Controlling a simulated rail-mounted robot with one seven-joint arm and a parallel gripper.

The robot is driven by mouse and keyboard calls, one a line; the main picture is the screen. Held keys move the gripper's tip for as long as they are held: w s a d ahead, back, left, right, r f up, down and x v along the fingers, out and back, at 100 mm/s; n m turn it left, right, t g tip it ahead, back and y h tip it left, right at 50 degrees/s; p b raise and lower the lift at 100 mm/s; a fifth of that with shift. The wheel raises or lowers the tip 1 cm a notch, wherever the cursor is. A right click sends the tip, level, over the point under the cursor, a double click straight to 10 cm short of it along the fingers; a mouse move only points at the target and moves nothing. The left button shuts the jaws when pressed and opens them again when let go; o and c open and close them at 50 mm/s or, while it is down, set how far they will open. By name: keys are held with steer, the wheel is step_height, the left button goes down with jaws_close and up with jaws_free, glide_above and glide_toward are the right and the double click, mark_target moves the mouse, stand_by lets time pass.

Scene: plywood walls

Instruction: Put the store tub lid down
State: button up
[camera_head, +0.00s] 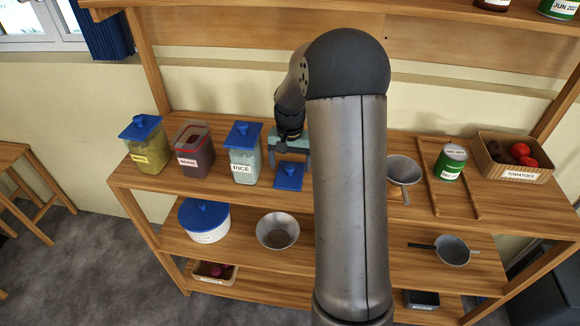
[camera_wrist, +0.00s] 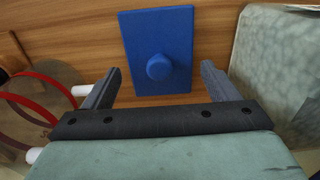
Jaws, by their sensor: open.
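A flat blue rectangular lid with a round knob (camera_head: 288,179) lies on the upper shelf board near its front edge, right of the rice jar. In the wrist view the lid (camera_wrist: 157,30) lies on the wood, its knob facing me. My gripper (camera_head: 291,160) is just behind or above the lid in the head view. In the wrist view my gripper (camera_wrist: 161,70) is open, with its two fingers apart on either side of the knob's line and nothing between them. I cannot tell how high the fingers are above the lid.
The rice jar (camera_head: 243,159) stands close left of my gripper, beside a red-lidded jar (camera_head: 192,150) and a yellow-green jar (camera_head: 146,146). My arm hides the shelf's middle. A pan (camera_head: 404,171), green can (camera_head: 451,162) and tomato crate (camera_head: 518,175) stand right. A red-rimmed round container (camera_wrist: 40,105) shows in the wrist view.

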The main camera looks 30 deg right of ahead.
mark_target(290, 166)
step_height(290, 166, up, 10)
steer(key=s+a+r+n, duration=0.2)
steer(key=s+a+n, duration=0.2)
steer(key=s+a, duration=0.75)
steer(key=s+a+f+n, duration=0.1)
steer(key=s+a+f, duration=0.1)
steer(key=s, duration=0.5)
steer(key=s+a+f+n, duration=0.2)
steer(key=s, duration=0.6)
steer(key=shift+s+f+t+b, duration=0.15)
steer(key=shift+f+t+b, duration=0.15)
steer(key=shift+b, duration=0.1)
steer(key=shift+a, duration=0.1)
